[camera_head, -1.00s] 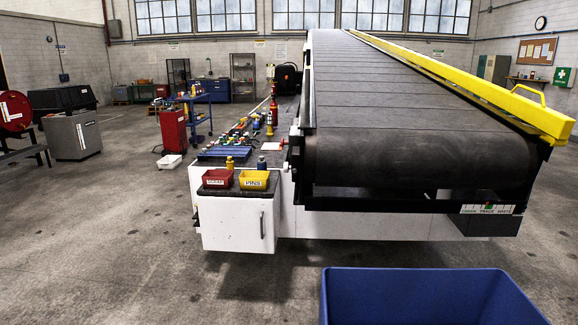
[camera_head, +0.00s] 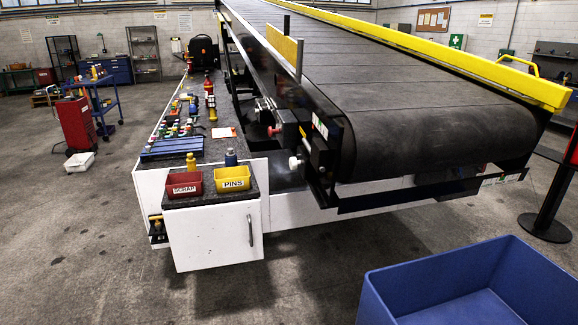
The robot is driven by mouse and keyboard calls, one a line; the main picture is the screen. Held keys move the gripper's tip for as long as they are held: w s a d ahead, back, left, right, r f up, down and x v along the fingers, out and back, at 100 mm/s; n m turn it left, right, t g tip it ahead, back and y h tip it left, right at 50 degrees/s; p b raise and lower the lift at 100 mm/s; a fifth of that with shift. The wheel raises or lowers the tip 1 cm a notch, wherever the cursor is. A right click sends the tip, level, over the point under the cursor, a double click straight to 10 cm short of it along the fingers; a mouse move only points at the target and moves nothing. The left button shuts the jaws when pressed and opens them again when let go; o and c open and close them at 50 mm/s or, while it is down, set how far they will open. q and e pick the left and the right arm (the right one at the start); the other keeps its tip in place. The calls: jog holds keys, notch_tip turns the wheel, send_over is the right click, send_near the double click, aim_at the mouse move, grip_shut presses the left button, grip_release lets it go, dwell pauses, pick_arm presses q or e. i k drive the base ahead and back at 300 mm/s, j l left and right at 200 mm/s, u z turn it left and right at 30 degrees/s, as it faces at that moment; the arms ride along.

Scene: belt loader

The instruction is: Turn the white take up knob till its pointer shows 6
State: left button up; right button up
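A small white knob (camera_head: 294,162) sticks out at the near left end of the belt loader, beside a dark bracket. It is likely the take up knob, but it is too small to read a pointer or numbers on it. A small pale plate with a green and red mark (camera_head: 320,126) is fixed to the frame just above and to its right. Neither of my grippers is in view.
The belt loader (camera_head: 400,110) rises away at the right. A side counter holds a red SCRAP bin (camera_head: 184,184) and a yellow PINS bin (camera_head: 232,179) above a white cabinet (camera_head: 215,237). A blue crate (camera_head: 375,297) stands at front right. Floor at front left is clear.

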aim_at(294, 163)
jog(key=i+j+z, duration=0.1)
jog(key=j, duration=0.25)
jog(key=i+j, duration=0.25)
jog(key=i+j+z, duration=0.15)
jog(key=j, duration=0.25)
jog(key=i+j, duration=0.15)
jog(key=j, duration=0.2)
jog(key=i+j+z, duration=0.15)
jog(key=j, duration=0.2)
